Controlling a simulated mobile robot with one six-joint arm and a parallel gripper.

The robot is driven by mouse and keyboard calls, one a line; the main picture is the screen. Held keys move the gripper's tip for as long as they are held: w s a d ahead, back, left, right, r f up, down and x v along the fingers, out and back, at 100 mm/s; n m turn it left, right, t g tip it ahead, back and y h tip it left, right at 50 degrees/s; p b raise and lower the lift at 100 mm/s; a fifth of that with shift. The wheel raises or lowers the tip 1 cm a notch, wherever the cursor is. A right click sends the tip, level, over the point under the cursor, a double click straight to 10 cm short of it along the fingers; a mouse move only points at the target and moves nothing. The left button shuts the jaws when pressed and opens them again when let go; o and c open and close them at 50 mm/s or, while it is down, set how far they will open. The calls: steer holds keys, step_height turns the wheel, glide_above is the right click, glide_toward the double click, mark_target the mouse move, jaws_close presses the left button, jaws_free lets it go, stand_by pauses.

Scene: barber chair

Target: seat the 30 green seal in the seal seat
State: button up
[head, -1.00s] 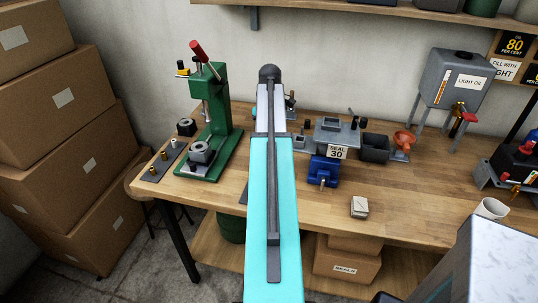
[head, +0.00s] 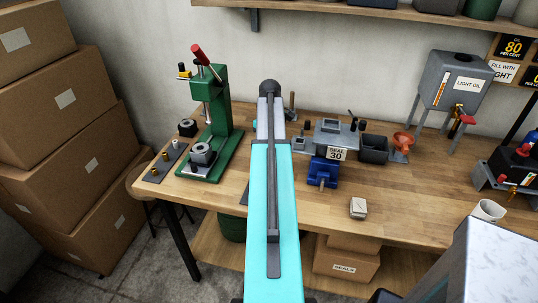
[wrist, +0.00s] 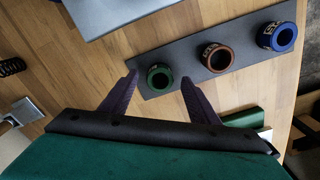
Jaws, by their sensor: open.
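In the wrist view a green ring seal (wrist: 159,77) lies on a dark grey strip (wrist: 188,70), at its left end. My gripper (wrist: 160,78) is open and empty, with one dark finger on each side of the green seal in the picture. I cannot tell how far the fingertips are above it. In the head view my own arm hides the gripper and the seals. A grey fixture with a "SEAL 30" sign (head: 337,154) stands on the bench. I cannot clearly make out the seal seat.
A brown ring (wrist: 215,56) and a blue ring (wrist: 277,36) share the strip, right of the green one. A green press (head: 214,115) stands left of my arm. A blue block (head: 323,172) and dark bin (head: 374,148) are to the right.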

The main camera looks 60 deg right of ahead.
steer(key=shift+f, duration=0.5)
steer(key=c, duration=1.1)
